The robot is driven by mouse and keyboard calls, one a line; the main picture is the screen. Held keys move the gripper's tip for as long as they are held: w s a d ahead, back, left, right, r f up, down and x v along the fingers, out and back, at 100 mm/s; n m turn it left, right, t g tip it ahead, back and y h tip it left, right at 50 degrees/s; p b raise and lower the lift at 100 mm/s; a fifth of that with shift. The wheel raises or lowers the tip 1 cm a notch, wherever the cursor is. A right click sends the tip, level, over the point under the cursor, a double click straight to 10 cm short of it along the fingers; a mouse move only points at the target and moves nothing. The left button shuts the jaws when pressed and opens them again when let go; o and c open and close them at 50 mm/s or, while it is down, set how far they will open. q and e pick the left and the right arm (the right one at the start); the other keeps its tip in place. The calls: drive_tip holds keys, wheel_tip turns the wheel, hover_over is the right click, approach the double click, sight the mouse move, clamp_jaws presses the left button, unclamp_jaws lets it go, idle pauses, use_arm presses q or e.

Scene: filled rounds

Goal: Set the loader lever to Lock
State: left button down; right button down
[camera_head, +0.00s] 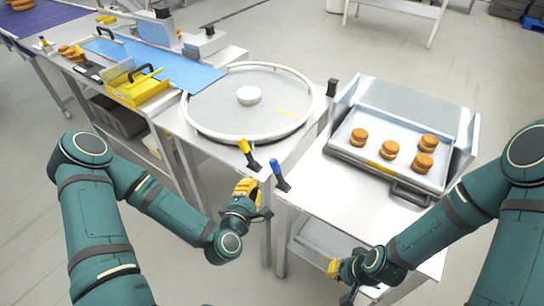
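Two levers stand at the near edges of the tables: a yellow-tipped lever (246,152) at the round table's corner and a blue-tipped lever (280,178) at the corner of the right table. Both lean up and to the left. I see no readable labels, so I cannot tell which is the loader lever or where Lock lies. My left gripper (262,214) is just below and left of the blue-tipped lever, apart from it. My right gripper (348,297) is low at the bottom edge, in front of the right table. Both are too small to show their fingers clearly.
A tray (345,151) with several filled rounds (389,149) sits in a metal housing on the right table (325,187).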

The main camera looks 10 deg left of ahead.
sight(278, 174)
use_arm(q)
drive_tip(key=shift+a+r, duration=0.15)
drive_tip(key=shift+r, duration=0.05)
drive_tip(key=w, duration=0.3)
drive_tip(key=w+f, duration=0.1)
drive_tip(key=w, duration=0.6)
drive_tip(key=shift+d+f, duration=0.15)
drive_tip(key=shift+d, duration=0.05)
drive_tip(key=shift+w, duration=0.1)
